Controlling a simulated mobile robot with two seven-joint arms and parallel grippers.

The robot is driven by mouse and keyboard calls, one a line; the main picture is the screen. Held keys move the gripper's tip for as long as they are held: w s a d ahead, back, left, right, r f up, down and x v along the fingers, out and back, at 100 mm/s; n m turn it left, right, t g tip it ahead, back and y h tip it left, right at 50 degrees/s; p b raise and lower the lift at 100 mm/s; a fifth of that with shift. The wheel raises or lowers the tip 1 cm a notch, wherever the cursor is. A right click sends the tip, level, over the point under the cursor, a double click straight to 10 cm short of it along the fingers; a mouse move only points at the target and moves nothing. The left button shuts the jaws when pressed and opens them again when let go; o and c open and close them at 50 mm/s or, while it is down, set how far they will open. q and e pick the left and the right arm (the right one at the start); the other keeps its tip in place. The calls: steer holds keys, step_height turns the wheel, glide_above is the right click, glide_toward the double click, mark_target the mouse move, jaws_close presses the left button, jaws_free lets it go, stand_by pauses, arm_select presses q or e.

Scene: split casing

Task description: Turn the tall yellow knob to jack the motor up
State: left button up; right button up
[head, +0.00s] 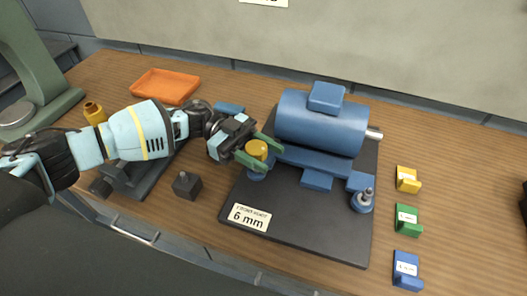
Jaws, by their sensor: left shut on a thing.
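The blue motor (321,125) sits on a dark base plate (290,218) with a label reading 6 mm. The yellow knob (257,150) stands at the motor's left front corner, above a blue foot. My left gripper (257,152) reaches in from the left, its green fingers shut on the yellow knob, one on each side. The lower part of the knob is partly hidden by the near finger. My right gripper is not in view.
An orange tray (166,87) lies at the back left. A small dark block (187,185) stands left of the plate. Yellow (408,180), green (408,220) and blue (406,270) labelled blocks line the right. A bare bolt (367,194) rises at the motor's right front foot.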

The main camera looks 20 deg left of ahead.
arm_select(q)
steer(key=shift+s+f, duration=0.2)
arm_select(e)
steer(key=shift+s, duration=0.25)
arm_select(q)
steer(key=o, duration=1)
steer(key=shift+r, duration=0.15)
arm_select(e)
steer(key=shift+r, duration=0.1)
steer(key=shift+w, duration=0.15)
arm_select(q)
steer(key=shift+w+a, duration=0.15)
steer(key=b+v, duration=0.1)
steer(key=v, duration=0.5)
steer(key=shift+b, duration=0.35)
steer(key=shift+w+a, duration=0.2)
steer(key=shift+a, duration=0.5)
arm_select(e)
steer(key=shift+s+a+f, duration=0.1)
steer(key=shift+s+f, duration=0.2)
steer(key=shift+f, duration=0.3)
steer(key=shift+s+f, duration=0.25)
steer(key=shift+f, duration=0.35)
